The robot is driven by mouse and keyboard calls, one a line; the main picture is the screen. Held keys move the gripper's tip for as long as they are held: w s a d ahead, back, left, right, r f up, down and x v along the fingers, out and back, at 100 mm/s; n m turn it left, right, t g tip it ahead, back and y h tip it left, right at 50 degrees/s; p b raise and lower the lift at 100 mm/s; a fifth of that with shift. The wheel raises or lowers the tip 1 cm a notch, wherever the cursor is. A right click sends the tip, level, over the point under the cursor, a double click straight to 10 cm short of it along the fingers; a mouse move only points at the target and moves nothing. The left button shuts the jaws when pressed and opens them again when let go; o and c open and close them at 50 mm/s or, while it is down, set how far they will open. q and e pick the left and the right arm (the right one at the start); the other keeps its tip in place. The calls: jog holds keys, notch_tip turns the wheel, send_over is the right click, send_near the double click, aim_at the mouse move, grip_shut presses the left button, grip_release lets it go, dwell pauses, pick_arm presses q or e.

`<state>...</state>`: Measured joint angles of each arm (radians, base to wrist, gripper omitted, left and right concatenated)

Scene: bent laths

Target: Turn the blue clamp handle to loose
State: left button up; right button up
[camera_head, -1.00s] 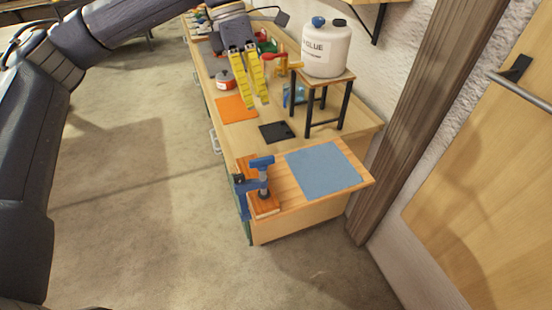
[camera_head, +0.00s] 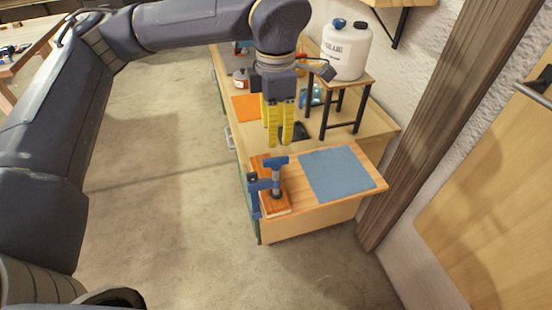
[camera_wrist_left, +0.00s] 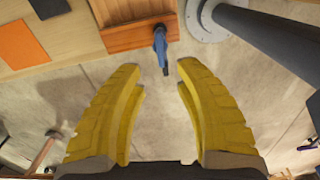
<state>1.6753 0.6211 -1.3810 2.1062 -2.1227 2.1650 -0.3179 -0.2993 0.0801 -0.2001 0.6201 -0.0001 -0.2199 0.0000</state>
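The blue clamp handle (camera_head: 275,162) is a short bar on top of a grey screw at the near left corner of the bench. The blue clamp body (camera_head: 262,185) grips the bench edge beside a small wooden block (camera_head: 276,210). My left gripper (camera_head: 279,142) has yellow fingers pointing down, just above and behind the handle in the head view. A blue part of the clamp (camera_wrist_left: 161,45) shows just beyond the fingertips. My right gripper is not in view.
A blue mat (camera_head: 340,174) lies flat on the board right of the clamp. A white glue jug (camera_head: 346,50) stands on a small black-legged stand (camera_head: 343,108) behind. An orange sheet (camera_head: 245,107) and a red-and-white container (camera_head: 241,78) are farther back left.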

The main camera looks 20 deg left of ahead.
aim_at(276, 158)
pick_arm(q)
notch_tip(276, 158, down, 10)
jog(key=shift+r, duration=0.2)
jog(key=shift+c, duration=0.2)
dwell(0.3)
grip_shut()
